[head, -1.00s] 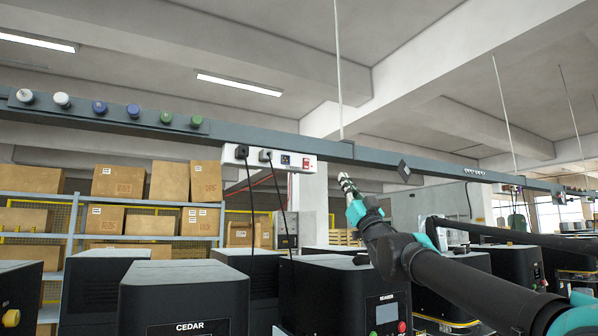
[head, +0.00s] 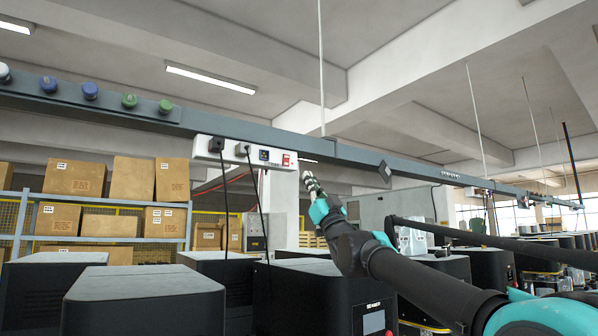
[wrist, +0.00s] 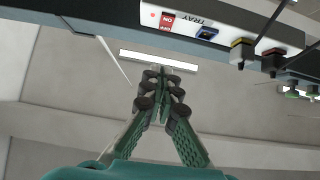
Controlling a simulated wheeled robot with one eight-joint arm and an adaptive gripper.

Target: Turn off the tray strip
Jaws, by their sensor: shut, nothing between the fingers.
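The white tray strip (head: 230,152) is fixed under the grey overhead rail. Its red rocker switch (head: 286,159) is near the right end. In the wrist view the strip appears upside down, with "TRAY" lettering, the red switch (wrist: 166,21) and a small red light (wrist: 152,14) beside it. My gripper (head: 308,177) is shut and empty, just right of and slightly below the strip's right end. Its closed fingertips (wrist: 160,76) appear apart from the switch.
The overhead rail (head: 350,155) runs across above my gripper, with several coloured knobs (head: 90,91) at left. Black machines (head: 145,300) stand below. Shelves with cardboard boxes (head: 75,177) are behind. A thin hanger rod (head: 321,70) rises from the rail.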

